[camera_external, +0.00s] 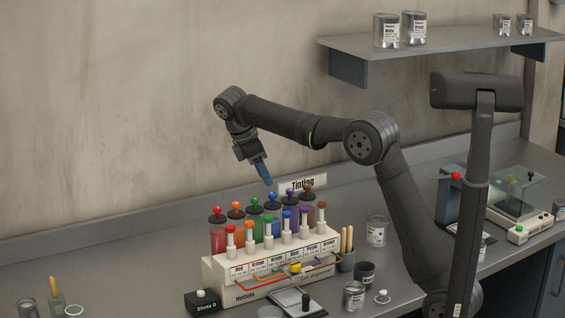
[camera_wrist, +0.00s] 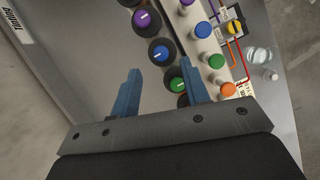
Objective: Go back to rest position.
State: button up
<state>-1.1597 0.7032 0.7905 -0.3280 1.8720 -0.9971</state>
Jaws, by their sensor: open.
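My gripper (camera_external: 264,173) is above and behind the tinting dispenser (camera_external: 222,270), pointing down with its blue fingers. In the wrist view my gripper (camera_wrist: 158,88) shows two blue fingers spread apart with nothing held between them. The green knob (camera_wrist: 178,85) and blue knob (camera_wrist: 160,52) of the dispenser appear near the fingers in that view. Whether the fingers touch any knob cannot be told from the wrist view, but in the external view they appear above the knobs.
A Tinting sign (camera_external: 302,184) stands behind the dispenser. A black Shots box (camera_external: 203,302), a cup with wooden sticks (camera_external: 346,260) and several cans surround it. A shelf (camera_external: 450,42) with cans hangs at the upper right. A balance (camera_external: 517,200) stands at the right.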

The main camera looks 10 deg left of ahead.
aim_at(272, 194)
jog(key=x, duration=0.5)
jog(key=shift+d, duration=0.1)
jog(key=shift+w+d+f, duration=0.1)
jog(key=shift+w+f, duration=0.05)
jog(key=shift+f, duration=0.2)
jog(key=m+g, duration=0.1)
jog(key=m, duration=0.2)
jog(key=m+g, duration=0.1)
jog(key=m, duration=0.2)
jog(key=shift+m+g+h, duration=0.3)
jog(key=shift+m, duration=0.1)
jog(key=m+g, duration=0.1)
jog(key=m, duration=0.1)
jog(key=m+g, duration=0.1)
jog(key=m, duration=0.2)
jog(key=shift+w+m, duration=0.15)
jog(key=shift+m, duration=0.15)
jog(key=m+y, duration=0.1)
jog(key=m, duration=0.2)
jog(key=m+g+y, duration=0.1)
jog(key=m, duration=0.1)
jog(key=shift+m+g, duration=0.3)
jog(key=shift+m, duration=0.1)
jog(key=m+y, duration=0.1)
jog(key=m, duration=0.2)
jog(key=m+y, duration=0.1)
jog(key=m, duration=0.2)
jog(key=shift+w+d+m+g+y, duration=0.1)
jog(key=shift+d+m+g+y, duration=0.05)
jog(key=shift+m+g+y, duration=0.2)
